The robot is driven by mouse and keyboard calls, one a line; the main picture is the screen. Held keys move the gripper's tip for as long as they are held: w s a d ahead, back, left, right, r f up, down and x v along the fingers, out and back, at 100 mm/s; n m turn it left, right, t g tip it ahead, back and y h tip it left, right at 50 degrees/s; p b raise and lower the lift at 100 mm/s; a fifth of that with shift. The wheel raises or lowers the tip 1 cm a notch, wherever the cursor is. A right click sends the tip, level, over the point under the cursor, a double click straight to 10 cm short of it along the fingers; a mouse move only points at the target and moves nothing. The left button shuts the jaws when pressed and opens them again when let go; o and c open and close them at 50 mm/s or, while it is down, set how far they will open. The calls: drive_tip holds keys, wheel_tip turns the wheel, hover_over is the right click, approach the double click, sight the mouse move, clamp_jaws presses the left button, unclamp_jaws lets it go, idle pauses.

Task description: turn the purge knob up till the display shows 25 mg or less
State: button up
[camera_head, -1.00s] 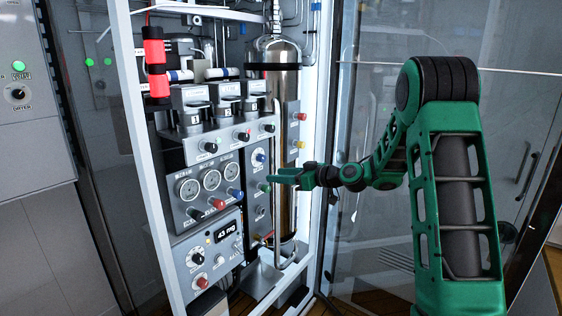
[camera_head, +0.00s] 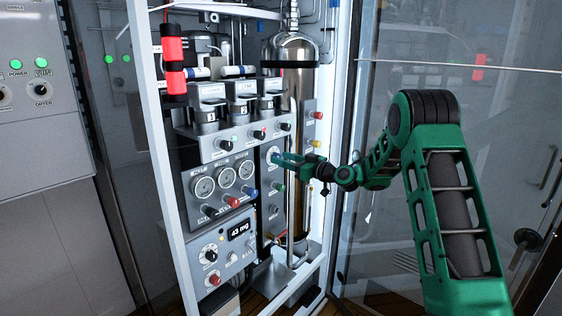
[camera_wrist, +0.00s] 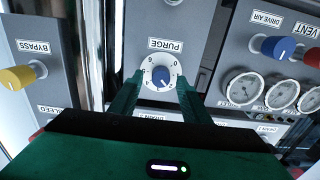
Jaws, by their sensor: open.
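The purge knob (camera_wrist: 161,76) is a small blue knob on a white round dial, under an upside-down PURGE label in the wrist view. In the head view its dial (camera_head: 271,152) is partly hidden by my gripper (camera_head: 281,159). My gripper is open, with one green finger on each side of the dial in the wrist view (camera_wrist: 160,84). Whether the fingers touch the knob cannot be told. The display (camera_head: 239,230) reads 43 mg on the lower left panel.
A green knob (camera_head: 278,187) sits just below the purge dial. Gauges (camera_head: 226,177) and red and blue knobs are to its left. A yellow bypass knob (camera_wrist: 22,76) is on a neighbouring panel. The white cabinet frame (camera_head: 341,120) and a glass door stand to the right.

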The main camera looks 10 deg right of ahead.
drive_tip(key=shift+x, duration=0.85)
drive_tip(key=shift+c, duration=0.4)
drive_tip(key=c, duration=1)
drive_tip(key=shift+o, duration=0.2)
drive_tip(key=shift+d, duration=0.3)
drive_tip(key=shift+a, duration=0.2)
